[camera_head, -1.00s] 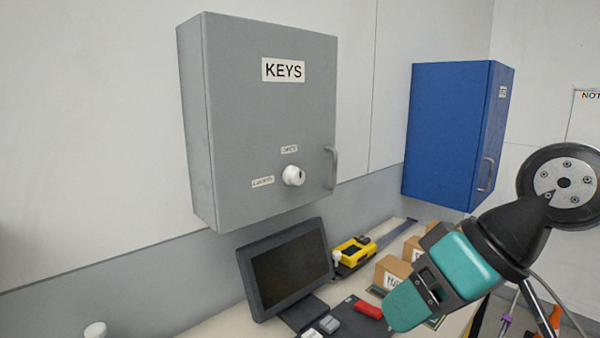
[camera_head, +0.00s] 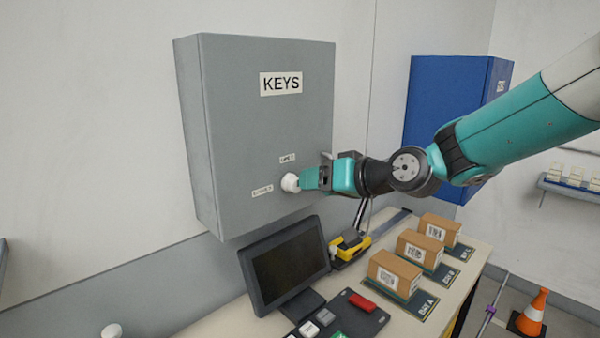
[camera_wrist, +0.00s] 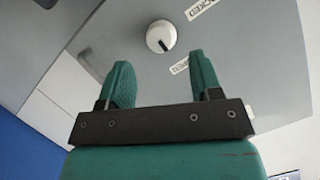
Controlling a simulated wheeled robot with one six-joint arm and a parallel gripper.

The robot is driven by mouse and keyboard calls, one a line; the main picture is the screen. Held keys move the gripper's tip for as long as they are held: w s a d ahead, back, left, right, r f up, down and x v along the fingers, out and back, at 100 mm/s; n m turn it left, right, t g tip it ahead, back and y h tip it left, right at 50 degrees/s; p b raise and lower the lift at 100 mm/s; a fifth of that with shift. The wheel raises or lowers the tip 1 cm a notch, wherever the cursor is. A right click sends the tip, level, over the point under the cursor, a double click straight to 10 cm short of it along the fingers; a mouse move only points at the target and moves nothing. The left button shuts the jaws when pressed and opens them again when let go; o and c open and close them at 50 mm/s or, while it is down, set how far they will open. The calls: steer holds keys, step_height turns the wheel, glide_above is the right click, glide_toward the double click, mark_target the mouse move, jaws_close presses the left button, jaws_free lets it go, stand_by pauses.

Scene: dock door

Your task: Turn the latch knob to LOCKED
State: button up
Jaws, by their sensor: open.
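The white round latch knob (camera_head: 290,183) sits on the front of the grey KEYS cabinet (camera_head: 235,130). The knob also shows in the wrist view (camera_wrist: 160,37), with a dark pointer mark on its lower side, towards the nearer small label (camera_wrist: 180,65). Another label (camera_wrist: 201,8), ending in "CKED", is at the upper right there. In the head view one label (camera_head: 262,191) is left of the knob and one (camera_head: 287,160) above it. My gripper (camera_wrist: 159,61) is open and empty; the knob shows just beyond its teal fingertips, lined up with the gap. In the head view my gripper (camera_head: 309,178) overlaps the knob's right edge.
A blue cabinet (camera_head: 430,120) hangs to the right, partly behind my arm. Below, a bench holds a monitor (camera_head: 285,268), a yellow tool (camera_head: 349,246) and boxes (camera_head: 395,273). An orange cone (camera_head: 533,310) stands on the floor at right.

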mark_target(293, 184)
steer(key=shift+p+x, duration=0.95)
steer(key=shift+x, duration=1.75)
steer(key=c, duration=0.9)
